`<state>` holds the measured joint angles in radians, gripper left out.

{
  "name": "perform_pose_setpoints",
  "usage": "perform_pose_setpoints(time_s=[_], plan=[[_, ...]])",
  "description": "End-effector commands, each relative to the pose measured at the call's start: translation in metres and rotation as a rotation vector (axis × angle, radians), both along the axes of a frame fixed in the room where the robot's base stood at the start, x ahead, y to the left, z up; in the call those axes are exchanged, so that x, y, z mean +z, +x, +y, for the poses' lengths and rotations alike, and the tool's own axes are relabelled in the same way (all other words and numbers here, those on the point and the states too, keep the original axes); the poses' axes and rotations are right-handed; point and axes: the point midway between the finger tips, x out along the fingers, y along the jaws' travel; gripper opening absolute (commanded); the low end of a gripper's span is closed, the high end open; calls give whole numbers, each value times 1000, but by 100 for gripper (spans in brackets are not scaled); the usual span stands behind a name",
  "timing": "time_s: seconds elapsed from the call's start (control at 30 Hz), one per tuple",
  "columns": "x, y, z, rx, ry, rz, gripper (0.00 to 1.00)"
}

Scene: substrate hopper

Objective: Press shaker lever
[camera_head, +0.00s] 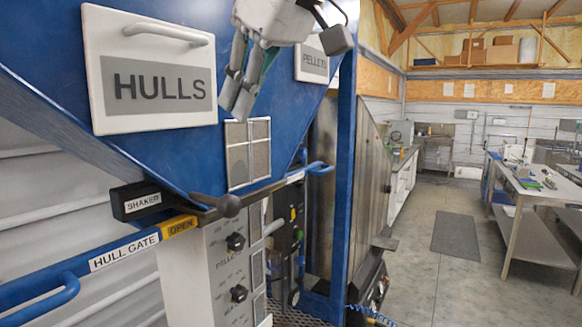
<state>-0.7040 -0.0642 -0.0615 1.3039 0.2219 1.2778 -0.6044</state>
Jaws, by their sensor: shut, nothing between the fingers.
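The shaker lever (207,208) is a dark bar ending in a round knob (229,205), in the head view left of centre. It runs right from a black block labelled SHAKER (141,201), in front of the blue hopper's lower part. My gripper (236,105) hangs above the lever, pointing down, in front of the hopper. Its fingers are shut and hold nothing. A clear gap separates the fingertips from the knob, and nothing touches the lever.
A blue HULL GATE bar (97,264) with a yellow OPEN tag (178,226) runs just below the lever. A white HULLS panel (150,68) with a handle is left of my gripper. A blue post (342,180) stands right. Open floor (440,280) lies beyond.

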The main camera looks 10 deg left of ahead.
Motion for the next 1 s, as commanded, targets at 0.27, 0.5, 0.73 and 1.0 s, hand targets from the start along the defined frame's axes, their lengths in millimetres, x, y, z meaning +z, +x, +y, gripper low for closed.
perform_pose_setpoints(time_s=[0.27, 0.5, 0.73, 1.0], plan=[[-43, 16, 28, -1, -3, 5, 0], [-78, 26, 38, -2, -3, 3, 0], [-99, 29, 34, -2, 0, 1, 0], [-103, 30, 34, -1, 0, 1, 0]])
